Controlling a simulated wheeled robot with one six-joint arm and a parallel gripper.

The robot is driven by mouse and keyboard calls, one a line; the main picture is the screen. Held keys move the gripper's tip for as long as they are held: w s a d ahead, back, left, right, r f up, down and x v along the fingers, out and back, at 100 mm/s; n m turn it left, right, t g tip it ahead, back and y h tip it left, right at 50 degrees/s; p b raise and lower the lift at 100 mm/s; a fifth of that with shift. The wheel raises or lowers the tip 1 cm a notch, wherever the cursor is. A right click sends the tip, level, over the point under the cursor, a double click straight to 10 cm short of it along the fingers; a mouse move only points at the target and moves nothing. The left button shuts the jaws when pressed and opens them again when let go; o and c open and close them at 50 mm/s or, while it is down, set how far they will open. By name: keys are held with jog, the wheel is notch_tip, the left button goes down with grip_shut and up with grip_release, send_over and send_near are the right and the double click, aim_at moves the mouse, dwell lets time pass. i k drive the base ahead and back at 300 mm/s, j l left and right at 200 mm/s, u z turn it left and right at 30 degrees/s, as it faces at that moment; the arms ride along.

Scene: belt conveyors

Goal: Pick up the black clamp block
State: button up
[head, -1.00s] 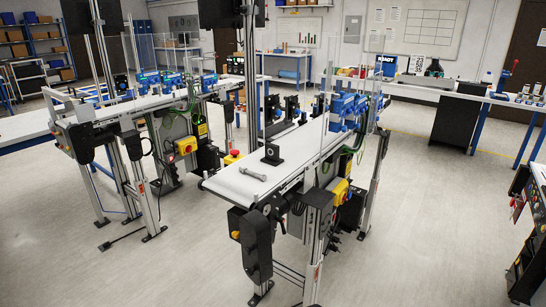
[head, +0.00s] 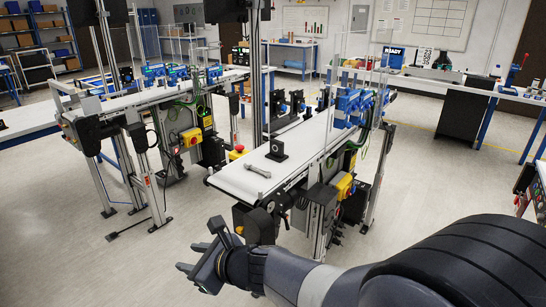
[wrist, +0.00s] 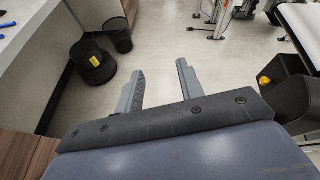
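The black clamp block (head: 277,150) stands upright on the white belt of the nearer conveyor (head: 237,179), in the head view. It is a small dark block with a round hole in its upright face. My gripper (head: 188,257) is in the lower left-centre of the head view, in front of and below the belt's near end, well apart from the block. Its two fingers are spread with nothing between them; they also show in the wrist view (wrist: 160,70). The block cannot be made out in the wrist view.
A grey metal link (head: 258,171) lies on the belt near the block. A blue fixture (head: 352,106) with clear panels stands farther along this conveyor. Another conveyor (head: 125,99) runs at the left. The wrist view shows a black bin (wrist: 118,35) on open floor.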

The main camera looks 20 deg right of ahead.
aim_at(276, 154)
jog(key=i+l, duration=0.4)
jog(key=l, duration=0.25)
jog(key=i+l+z, duration=0.1)
jog(key=i+l, duration=0.35)
jog(key=l, duration=0.15)
jog(key=i+l, duration=0.4)
jog(key=l, duration=0.2)
